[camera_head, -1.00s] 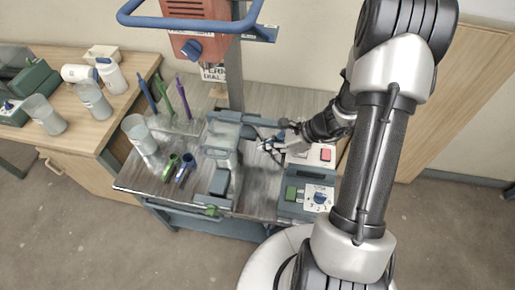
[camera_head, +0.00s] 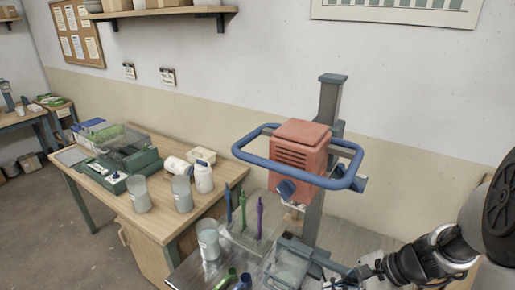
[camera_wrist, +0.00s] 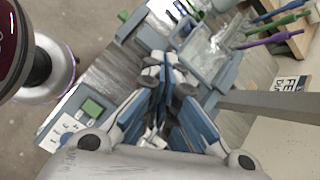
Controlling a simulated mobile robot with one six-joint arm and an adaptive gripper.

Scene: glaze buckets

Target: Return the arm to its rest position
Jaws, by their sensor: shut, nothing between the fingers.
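My gripper shows in the wrist view (camera_wrist: 165,75), its blue-padded fingers together with nothing seen between them. It points down over the grey workbench (camera_wrist: 110,72). In the head view only part of my arm shows at the lower right, with the gripper (camera_head: 345,275) at the bottom edge, partly cut off.
A red motor head (camera_head: 300,160) with a blue ring handle (camera_head: 250,157) stands on a grey post (camera_head: 328,108) left of my arm. Coloured tools (camera_head: 259,215) and a cup (camera_head: 208,240) are on the bench. A wooden table (camera_head: 112,197) with several cups is at left.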

